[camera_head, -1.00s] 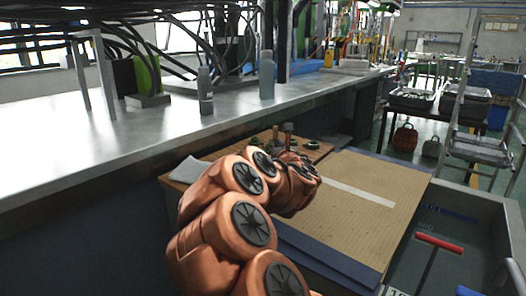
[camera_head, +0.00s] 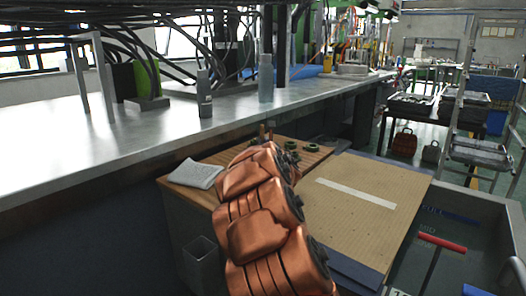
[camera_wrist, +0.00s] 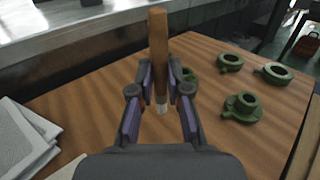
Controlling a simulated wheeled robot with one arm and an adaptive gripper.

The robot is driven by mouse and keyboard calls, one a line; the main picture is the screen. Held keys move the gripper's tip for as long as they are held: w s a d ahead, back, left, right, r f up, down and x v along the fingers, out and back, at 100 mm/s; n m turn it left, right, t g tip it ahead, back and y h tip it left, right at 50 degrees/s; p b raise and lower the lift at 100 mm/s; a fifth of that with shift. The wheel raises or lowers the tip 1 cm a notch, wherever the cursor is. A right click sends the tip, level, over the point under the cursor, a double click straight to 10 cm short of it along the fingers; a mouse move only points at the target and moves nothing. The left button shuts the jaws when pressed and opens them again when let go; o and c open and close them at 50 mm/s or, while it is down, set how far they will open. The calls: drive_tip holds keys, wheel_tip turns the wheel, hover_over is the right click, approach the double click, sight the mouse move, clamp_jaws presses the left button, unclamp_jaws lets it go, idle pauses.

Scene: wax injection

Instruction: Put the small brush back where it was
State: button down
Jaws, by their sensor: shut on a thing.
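The small brush (camera_wrist: 158,45) has a plain wooden handle and a pale lower end. In the wrist view it stands nearly upright between the fingers of my gripper (camera_wrist: 161,82), which is shut on it. Its pale end points down toward the wooden tabletop (camera_wrist: 90,105); I cannot tell whether it touches. In the head view my arm hides most of the gripper, and only the tip of the brush handle (camera_head: 263,131) shows above the arm. No holder for the brush is visible.
Several green ring parts (camera_wrist: 242,107) lie on the wood to the right of the gripper. A folded pale cloth (camera_head: 195,173) lies at the left. A cardboard-coloured board (camera_head: 355,215) is at the right. A long metal bench (camera_head: 140,135) runs behind.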

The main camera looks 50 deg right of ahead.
drive_tip(key=shift+f, duration=1.1)
drive_tip(key=shift+f+b, duration=0.25)
drive_tip(key=shift+b, duration=0.25)
drive_tip(key=c, duration=1.1)
unclamp_jaws()
drive_tip(key=shift+c, duration=0.2)
drive_tip(key=shift+r, duration=0.1)
